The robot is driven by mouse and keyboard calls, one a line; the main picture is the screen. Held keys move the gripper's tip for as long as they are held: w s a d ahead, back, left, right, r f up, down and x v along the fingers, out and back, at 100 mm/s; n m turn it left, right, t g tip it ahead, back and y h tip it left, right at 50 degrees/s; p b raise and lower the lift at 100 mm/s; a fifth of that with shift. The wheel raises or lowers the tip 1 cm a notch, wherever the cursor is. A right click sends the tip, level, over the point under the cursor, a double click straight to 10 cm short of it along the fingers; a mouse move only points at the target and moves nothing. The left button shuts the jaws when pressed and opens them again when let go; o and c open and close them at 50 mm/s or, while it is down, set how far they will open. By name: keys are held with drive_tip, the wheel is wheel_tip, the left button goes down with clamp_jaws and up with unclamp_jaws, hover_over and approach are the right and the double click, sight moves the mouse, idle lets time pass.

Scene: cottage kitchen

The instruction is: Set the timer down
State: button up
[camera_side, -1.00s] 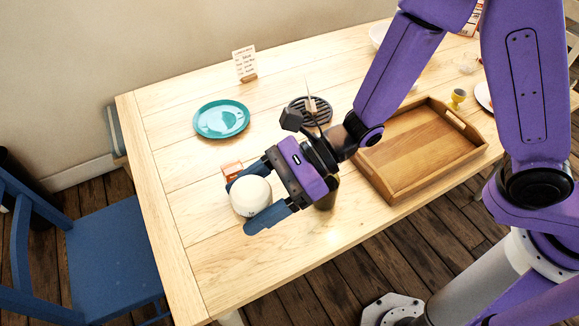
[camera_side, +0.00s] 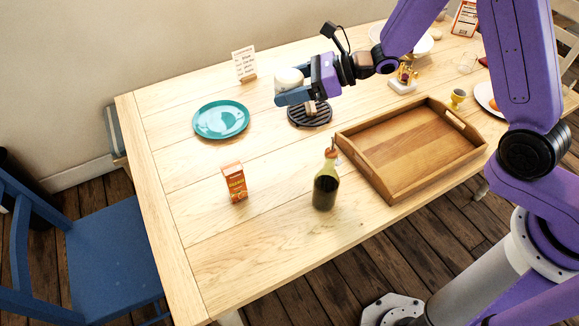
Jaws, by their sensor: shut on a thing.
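The timer is a round white thing (camera_side: 289,77) at the back middle of the table, in the side view. My gripper (camera_side: 284,88) is shut on it, with its dark blue fingers pointing left. The timer is in the air above or just behind the round black trivet (camera_side: 310,117); its exact height over the table is hard to tell. The gripper hides part of the timer's lower side and the trivet's back edge.
A teal plate (camera_side: 221,120) lies left of the trivet. An orange carton (camera_side: 234,181) and a dark oil bottle (camera_side: 325,188) stand nearer the front. A wooden tray (camera_side: 385,197) is at the right. A menu card (camera_side: 244,64) stands behind.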

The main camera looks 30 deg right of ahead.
hover_over(291, 167)
wheel_tip(291, 167, down, 12)
drive_tip(key=f, duration=0.1)
drive_tip(key=shift+a+f, duration=0.2)
drive_tip(key=shift+f, duration=5.15)
drive_tip(key=o, duration=1.3)
drive_tip(key=shift+f, duration=0.15)
drive_tip(key=shift+d+r, duration=0.2)
drive_tip(key=shift+r, duration=0.05)
drive_tip(key=v, duration=1.1)
drive_tip(key=shift+s+d+r, duration=0.1)
drive_tip(key=shift+s+d, duration=0.1)
drive_tip(key=shift+r, duration=0.1)
